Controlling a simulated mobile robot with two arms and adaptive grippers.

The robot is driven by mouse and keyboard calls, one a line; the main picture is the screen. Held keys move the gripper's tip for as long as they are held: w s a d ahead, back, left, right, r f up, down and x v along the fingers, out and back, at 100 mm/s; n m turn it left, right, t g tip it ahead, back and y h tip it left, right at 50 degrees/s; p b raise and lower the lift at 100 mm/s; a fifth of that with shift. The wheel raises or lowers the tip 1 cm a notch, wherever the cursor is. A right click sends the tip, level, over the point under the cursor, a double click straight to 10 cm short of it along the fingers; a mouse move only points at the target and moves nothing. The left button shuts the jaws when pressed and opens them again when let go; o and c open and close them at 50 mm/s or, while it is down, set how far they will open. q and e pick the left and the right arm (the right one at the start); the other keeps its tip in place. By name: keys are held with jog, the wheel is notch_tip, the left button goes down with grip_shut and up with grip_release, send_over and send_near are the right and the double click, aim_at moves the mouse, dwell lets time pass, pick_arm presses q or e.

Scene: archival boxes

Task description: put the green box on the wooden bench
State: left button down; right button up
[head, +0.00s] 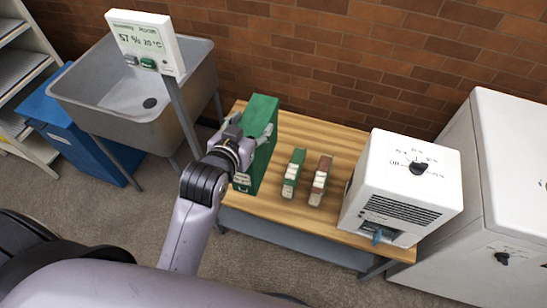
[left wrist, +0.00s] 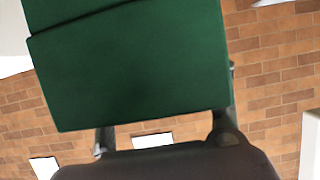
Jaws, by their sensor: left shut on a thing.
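The green box (head: 262,113) is upright at the left end of the wooden bench (head: 335,143) in the head view. My left gripper (head: 251,133) is shut on it, with a finger on each side near its upper part. In the left wrist view the green box (left wrist: 130,65) fills the upper middle, between the two fingers (left wrist: 166,128). The arm partly hides the box, and I cannot tell whether its bottom touches the bench top. My right gripper is not in view.
A small green file (head: 293,173) and a brown file (head: 321,180) stand mid-bench. A white machine (head: 404,180) stands at the bench's right end. A metal sink (head: 135,90) and a display on a post (head: 146,42) are left. A white cabinet (head: 510,160) stands right.

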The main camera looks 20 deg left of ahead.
pick_arm(q)
jog(key=b+x, duration=0.1)
jog(key=x, duration=0.2)
jog(key=a+b+x, duration=0.1)
jog(key=b+x, duration=0.1)
jog(key=x, duration=0.1)
jog(key=b+x, duration=0.1)
jog(key=x, duration=0.2)
jog(key=shift+a+f+b, duration=0.15)
jog(key=shift+f+b, duration=0.1)
jog(key=shift+b, duration=0.1)
jog(key=w+a+b, duration=0.1)
jog(key=w+b, duration=0.4)
jog(key=w, duration=0.4)
notch_tip(320, 180, down, 20)
jog(key=b, duration=0.2)
jog(key=shift+a, duration=0.15)
jog(key=shift+f, duration=0.25)
jog(key=c, duration=0.5)
grip_release()
jog(key=shift+f, duration=0.1)
